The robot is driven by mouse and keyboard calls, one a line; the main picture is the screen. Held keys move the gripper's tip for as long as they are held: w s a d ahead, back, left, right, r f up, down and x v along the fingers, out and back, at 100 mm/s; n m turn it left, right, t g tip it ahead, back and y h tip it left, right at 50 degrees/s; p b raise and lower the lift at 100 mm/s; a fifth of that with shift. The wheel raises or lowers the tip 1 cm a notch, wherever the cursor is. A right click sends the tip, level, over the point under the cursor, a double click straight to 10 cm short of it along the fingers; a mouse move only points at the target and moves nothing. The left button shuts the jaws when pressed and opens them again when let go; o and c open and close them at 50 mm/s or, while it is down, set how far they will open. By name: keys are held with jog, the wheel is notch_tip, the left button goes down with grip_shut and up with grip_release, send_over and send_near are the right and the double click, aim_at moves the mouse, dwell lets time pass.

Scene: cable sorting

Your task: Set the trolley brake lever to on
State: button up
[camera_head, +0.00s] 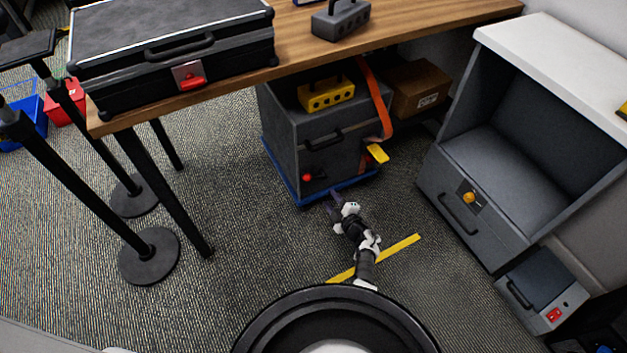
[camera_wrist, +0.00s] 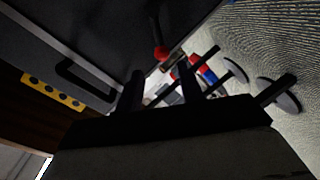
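The trolley is a dark grey cabinet (camera_head: 285,140) on a blue base (camera_head: 345,183) under the wooden table. Its lever has a red knob (camera_head: 306,177) low on the front face, with a short dark stem running sideways to the right in the head view. In the wrist view the red knob (camera_wrist: 161,53) hangs at the end of the dark stem, ahead of the fingers. My gripper (camera_head: 335,196) is near the floor at the trolley's lower front, right of the knob. In the wrist view my gripper (camera_wrist: 161,82) has its fingers apart with nothing held between them.
An orange strap (camera_head: 376,100) with a yellow end hangs down the trolley's right side. A yellow block (camera_head: 326,95) sits on top. Black posts (camera_head: 90,170) stand left; a grey cabinet (camera_head: 470,215) stands right. Carpet between is mostly clear.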

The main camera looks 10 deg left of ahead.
aim_at(315, 177)
jog(key=b+x, duration=1)
jog(key=x, duration=0.3)
grip_shut()
